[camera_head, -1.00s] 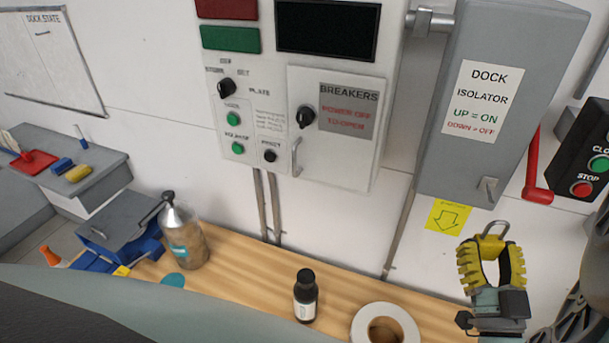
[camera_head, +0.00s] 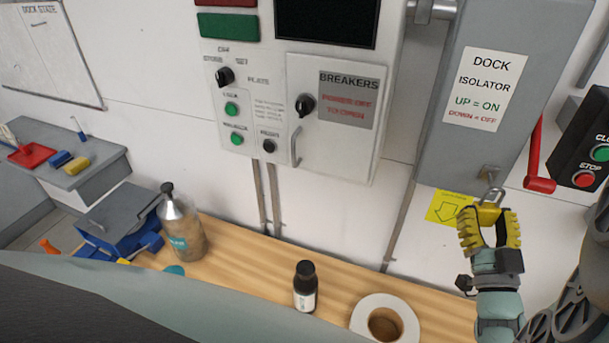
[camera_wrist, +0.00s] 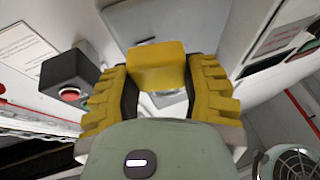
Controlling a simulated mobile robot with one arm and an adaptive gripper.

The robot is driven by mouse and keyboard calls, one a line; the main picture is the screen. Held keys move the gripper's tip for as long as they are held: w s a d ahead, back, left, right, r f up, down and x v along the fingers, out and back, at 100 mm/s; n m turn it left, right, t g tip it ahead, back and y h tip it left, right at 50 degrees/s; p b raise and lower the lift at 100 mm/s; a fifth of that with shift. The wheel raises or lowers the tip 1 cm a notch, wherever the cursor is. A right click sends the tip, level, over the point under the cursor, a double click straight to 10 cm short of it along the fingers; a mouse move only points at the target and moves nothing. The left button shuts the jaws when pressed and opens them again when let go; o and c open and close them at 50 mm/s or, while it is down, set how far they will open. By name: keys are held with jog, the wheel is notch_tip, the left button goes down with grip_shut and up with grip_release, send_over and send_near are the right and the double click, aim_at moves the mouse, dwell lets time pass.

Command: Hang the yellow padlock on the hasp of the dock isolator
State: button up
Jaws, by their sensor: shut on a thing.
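My gripper (camera_head: 490,222) has yellow ribbed fingers and is shut on the yellow padlock (camera_head: 488,213), whose metal shackle points up. In the wrist view the padlock body (camera_wrist: 157,66) sits between the fingertips. The dock isolator (camera_head: 480,110) is a grey box on the wall, with its red lever (camera_head: 536,160) pointing down on its right side. The small metal hasp (camera_head: 489,172) is at the box's lower edge. The shackle shows just below and overlapping the hasp in the head view; I cannot tell whether they touch.
A yellow arrow label (camera_head: 447,208) is on the wall left of the gripper. A black button box (camera_head: 585,150) is at the right. The wooden bench (camera_head: 240,265) below carries a dark bottle (camera_head: 305,287), a tape roll (camera_head: 385,318) and a spray bottle (camera_head: 181,225).

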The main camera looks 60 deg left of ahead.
jog(key=shift+w+a+f+b, duration=0.25)
jog(key=shift+w+a+b, duration=0.1)
jog(key=shift+w, duration=0.1)
jog(key=shift+w+a+f+b, duration=0.25)
jog(key=shift+w+a, duration=0.1)
jog(key=shift+w, duration=0.1)
jog(key=o, duration=1.3)
jog(key=shift+d, duration=0.1)
